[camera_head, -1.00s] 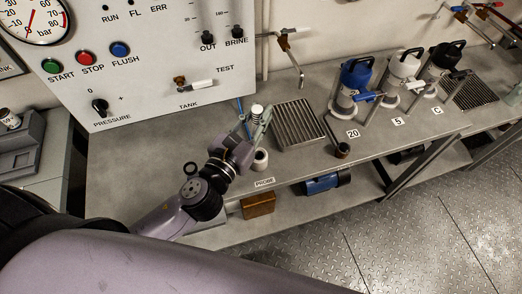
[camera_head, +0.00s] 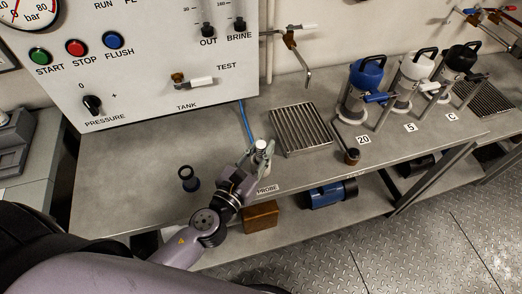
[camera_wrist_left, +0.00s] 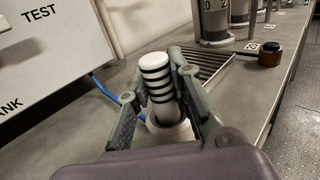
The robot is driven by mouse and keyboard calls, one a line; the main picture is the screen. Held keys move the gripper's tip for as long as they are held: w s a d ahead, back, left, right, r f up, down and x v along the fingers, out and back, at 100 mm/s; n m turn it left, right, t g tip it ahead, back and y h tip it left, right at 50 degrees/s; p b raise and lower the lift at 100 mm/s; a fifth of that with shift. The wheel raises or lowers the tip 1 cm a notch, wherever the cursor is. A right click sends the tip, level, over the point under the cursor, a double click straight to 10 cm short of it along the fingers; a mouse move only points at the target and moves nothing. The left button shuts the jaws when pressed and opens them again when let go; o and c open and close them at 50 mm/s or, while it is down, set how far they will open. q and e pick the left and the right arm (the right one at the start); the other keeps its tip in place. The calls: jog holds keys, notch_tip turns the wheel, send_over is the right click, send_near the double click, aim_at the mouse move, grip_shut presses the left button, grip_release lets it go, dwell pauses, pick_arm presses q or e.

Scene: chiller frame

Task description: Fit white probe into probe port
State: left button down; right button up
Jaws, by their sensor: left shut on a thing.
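The white probe, a white cylinder with black bands (camera_wrist_left: 154,66), stands nearly upright between the fingers of my left gripper (camera_wrist_left: 158,88) in the left wrist view. The gripper is shut on it. In the head view, the probe's white top (camera_head: 261,145) shows above my left gripper (camera_head: 258,158). The probe port, a pale round collar (camera_wrist_left: 170,134), is directly below the probe, behind the PROBE label (camera_head: 268,189). The probe's lower end is at the collar's mouth or inside it; the depth is hidden. My right gripper is not in view.
A dark round holder (camera_head: 189,179) stands on the bench (camera_head: 130,190) left of my gripper. A slotted grate (camera_head: 300,128) lies to the right, with a small dark cup (camera_head: 352,156) beyond it. A blue hose (camera_head: 246,122) runs behind. The control panel (camera_head: 150,50) rises at the back.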

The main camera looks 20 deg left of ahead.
pick_arm(q)
jog(key=shift+f, duration=0.1)
jog(key=c, duration=1.5)
grip_release()
jog(key=shift+o, duration=0.3)
jog(key=shift+r, duration=0.2)
jog(key=s+b, duration=0.2)
jog(key=s, duration=0.1)
jog(key=s+a+b, duration=0.1)
jog(key=s+b, duration=0.1)
jog(key=s, duration=0.2)
jog(key=s+a+b, duration=0.1)
jog(key=s+b, duration=0.1)
jog(key=s, duration=0.1)
jog(key=shift+s+f, duration=0.3)
jog(key=shift+s+a+r, duration=0.15)
jog(key=shift+s+r, duration=0.1)
jog(key=shift+s, duration=0.4)
